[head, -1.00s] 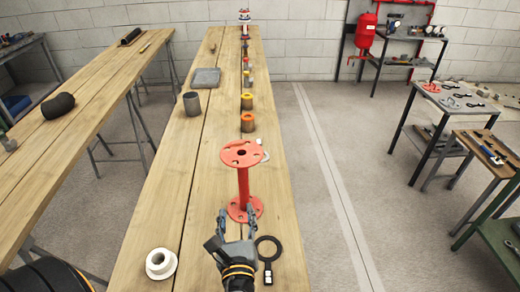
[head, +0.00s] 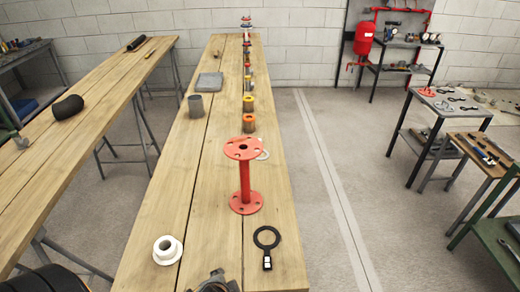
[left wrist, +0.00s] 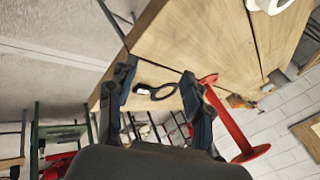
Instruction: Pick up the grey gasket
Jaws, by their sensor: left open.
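A dark grey ring gasket with a tab and a white patch (head: 267,240) lies flat on the long wooden table, near its front right edge. In the left wrist view the dark gasket (left wrist: 157,92) shows beyond and between the fingers, not held. My left gripper (left wrist: 158,88) is open and empty. In the head view only its top (head: 215,282) shows at the bottom edge, left of the dark gasket. A pale grey ring-like piece (head: 263,153) is partly hidden behind the red flanged pipe. My right gripper is not in view.
The red flanged pipe (head: 244,178) stands upright just behind the dark gasket; it also shows in the left wrist view (left wrist: 230,120). A white flanged bushing (head: 167,250) sits to the left. Several fittings line the table behind. Bare wood (head: 205,215) lies between.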

